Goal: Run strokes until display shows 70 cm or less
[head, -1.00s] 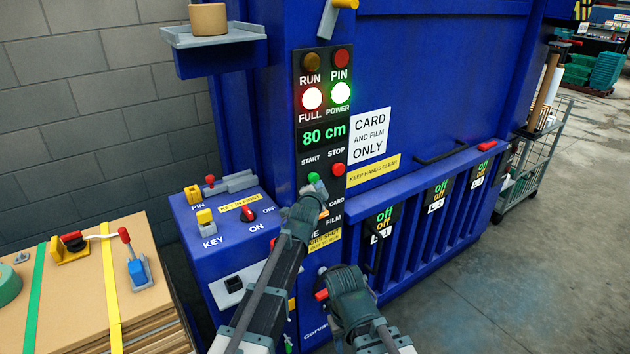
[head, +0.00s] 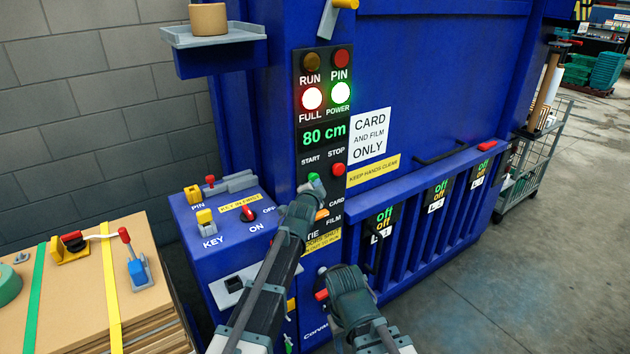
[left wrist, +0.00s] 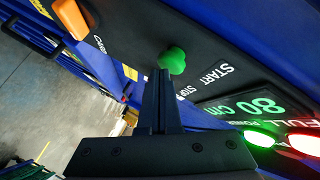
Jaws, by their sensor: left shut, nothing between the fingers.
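The blue baler's black control panel (head: 299,150) has a display (head: 324,135) reading 80 cm in green. The green START button (head: 315,180) is partly covered by my left gripper (head: 309,191). The left wrist view shows the green button (left wrist: 172,60) just beyond my shut, empty fingertips (left wrist: 163,72); I cannot tell whether they touch. The red STOP button (head: 338,169) is to its right. The RUN lamp (head: 311,62) looks unlit. My right gripper (head: 328,284) is low before the baler, its fingers unclear.
A key and pin box (head: 185,222) with a red ON/OFF switch stands left of the panel. An orange CARD/FILM selector (head: 322,214) sits below START. A cardboard stack (head: 75,290) with tools is at lower left. The floor at right (head: 530,270) is clear.

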